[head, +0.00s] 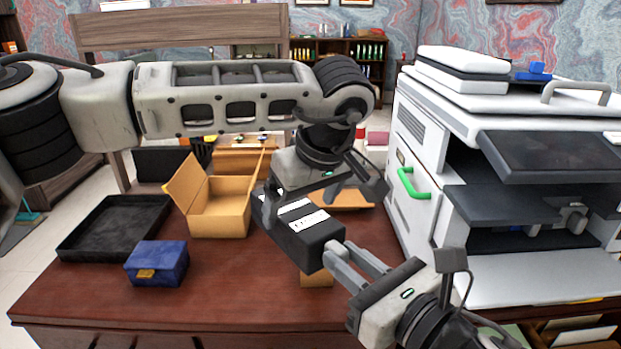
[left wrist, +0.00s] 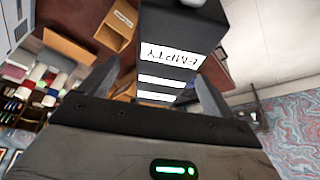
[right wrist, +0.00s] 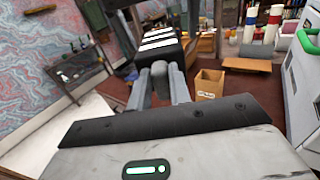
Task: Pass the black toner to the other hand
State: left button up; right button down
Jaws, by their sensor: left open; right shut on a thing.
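The black toner (head: 309,243) is a long black box with white labels, held above the desk in the middle of the head view. My right gripper (head: 345,258) is shut on its near end, which has a grey knob that shows between the fingers in the right wrist view (right wrist: 160,72). My left gripper (head: 318,197) is open at the toner's far end, its fingers on either side of the box. In the left wrist view the toner (left wrist: 168,40) lies between the open fingers, with a label reading "EMPTY". Whether those fingers touch it I cannot tell.
An open cardboard box (head: 220,208), a black tray (head: 75,243) and a blue box (head: 157,265) stand on the left of the desk (head: 220,300). A white printer (head: 412,213) with a green handle stands at the right. A small cardboard box (head: 316,280) sits below the toner.

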aim_at(300, 209)
pick_arm(q)
jog(key=shift+x, duration=2.15)
pick_arm(e)
jog(key=shift+r, duration=0.1)
pick_arm(q)
jog(key=c, duration=1.3)
jog(key=shift+r, duration=0.1)
pick_arm(e)
jog(key=c, duration=1.2)
grip_release()
jog(key=s+d+f+m+g+h, duration=0.1)
jog(key=d+f+m+h, duration=0.1)
jog(key=f+m, duration=0.85)
jog(key=s+d+f+m+h, duration=0.1)
jog(key=d+f+m+h, duration=0.2)
jog(key=f+m, duration=0.75)
jog(key=s+d+f+m+g+h, duration=0.1)
jog(key=s+d+f+m, duration=0.3)
jog(key=m, duration=0.6)
jog(key=s+d+f+m+g+h, duration=0.2)
jog(key=s+d+f+m, duration=0.1)
jog(key=s+f+m, duration=0.3)
notch_tip(300, 209, down, 2)
jog(key=m, duration=0.4)
jog(key=shift+s+d+h, duration=0.35)
jog(key=shift+h, duration=0.05)
